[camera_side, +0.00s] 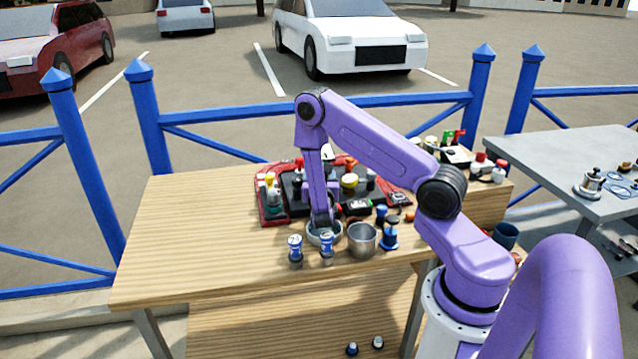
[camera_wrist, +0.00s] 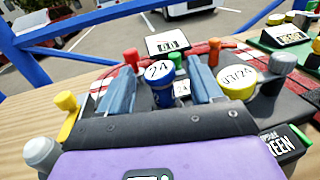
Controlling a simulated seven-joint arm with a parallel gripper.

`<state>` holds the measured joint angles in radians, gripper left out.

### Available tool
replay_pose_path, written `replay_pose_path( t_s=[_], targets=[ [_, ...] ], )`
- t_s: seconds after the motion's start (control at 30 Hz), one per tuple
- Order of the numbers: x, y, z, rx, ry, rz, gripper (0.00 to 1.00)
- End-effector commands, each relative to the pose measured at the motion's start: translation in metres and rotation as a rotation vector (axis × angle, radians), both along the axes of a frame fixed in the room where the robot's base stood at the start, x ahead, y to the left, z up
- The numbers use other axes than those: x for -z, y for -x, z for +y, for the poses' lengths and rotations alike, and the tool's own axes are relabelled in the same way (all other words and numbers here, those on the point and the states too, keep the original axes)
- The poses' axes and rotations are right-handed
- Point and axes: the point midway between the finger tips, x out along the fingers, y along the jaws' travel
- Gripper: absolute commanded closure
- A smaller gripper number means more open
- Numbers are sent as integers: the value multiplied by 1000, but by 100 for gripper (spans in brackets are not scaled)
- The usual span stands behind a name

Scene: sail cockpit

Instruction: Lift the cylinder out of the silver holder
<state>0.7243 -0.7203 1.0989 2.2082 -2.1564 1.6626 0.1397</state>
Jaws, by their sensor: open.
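My gripper (camera_side: 322,222) points down over the wooden table in the side view, close to a shallow silver dish (camera_side: 314,238). In the wrist view its two blue-grey fingers (camera_wrist: 162,92) are apart. A blue cylinder with a white top marked 24 (camera_wrist: 160,72) shows between them; I cannot tell whether the fingers touch it. In the side view, two blue-and-white cylinders stand in front, one at left (camera_side: 295,250) and one by the dish (camera_side: 327,246). A silver cup (camera_side: 361,242) stands right of the gripper. I cannot tell which silver piece is the holder.
A black-and-red board (camera_side: 270,212) with several coloured knobs and pieces lies behind my gripper. A blue stand (camera_side: 390,238) is right of the cup. The table's left side (camera_side: 185,235) is clear. A grey table (camera_side: 560,155) is at the right.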

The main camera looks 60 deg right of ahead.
Motion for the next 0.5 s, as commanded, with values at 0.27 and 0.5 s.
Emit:
replay_pose_path(
  t_s=[0.27, 0.5],
  targets=[
    [-1, -9, -13, -2, 1, 0, 35],
    [-1, -8, -13, -1, 1, 2, 64]
  ],
)
